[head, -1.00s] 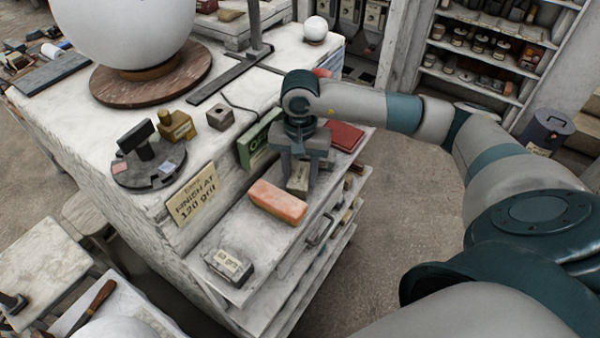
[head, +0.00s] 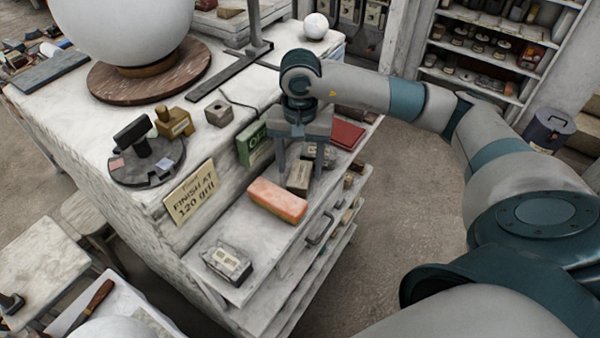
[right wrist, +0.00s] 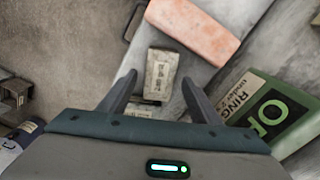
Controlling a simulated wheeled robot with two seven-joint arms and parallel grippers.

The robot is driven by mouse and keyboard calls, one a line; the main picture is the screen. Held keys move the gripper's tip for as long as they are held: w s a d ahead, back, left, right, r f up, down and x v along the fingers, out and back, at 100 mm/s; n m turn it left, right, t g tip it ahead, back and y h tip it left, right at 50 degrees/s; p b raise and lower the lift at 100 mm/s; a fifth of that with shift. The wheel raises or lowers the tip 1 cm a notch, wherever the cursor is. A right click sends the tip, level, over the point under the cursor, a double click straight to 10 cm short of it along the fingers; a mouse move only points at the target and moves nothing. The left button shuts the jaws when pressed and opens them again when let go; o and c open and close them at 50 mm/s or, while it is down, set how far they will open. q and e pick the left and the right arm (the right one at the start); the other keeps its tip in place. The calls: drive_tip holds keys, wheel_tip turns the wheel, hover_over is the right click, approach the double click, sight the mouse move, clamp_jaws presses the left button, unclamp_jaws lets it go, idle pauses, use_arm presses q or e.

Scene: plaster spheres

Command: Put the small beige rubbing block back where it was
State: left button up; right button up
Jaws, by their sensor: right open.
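A small beige rubbing block (head: 299,177) with a printed label lies on the pulled-out drawer top, behind the orange-pink block. It also shows in the right wrist view (right wrist: 161,73), lying ahead between the finger lines. My right gripper (head: 300,167) is open, with its fingers spread to either side above this block. In the right wrist view the two fingertips (right wrist: 159,82) stand apart with nothing pinched between them. A second labelled block (head: 321,154) lies just behind, partly hidden by a finger. My left gripper is in neither view.
The orange-pink block (head: 277,200) lies close in front, and a grey labelled block (head: 228,262) sits at the drawer's near end. A green box (head: 254,144) and a red one (head: 346,135) flank my gripper. A small square block (head: 219,113) stands on the bench.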

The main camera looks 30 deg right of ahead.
sight(300, 173)
wheel_tip(300, 173, up, 9)
drive_tip(key=b, duration=0.2)
drive_tip(key=shift+b, duration=0.3)
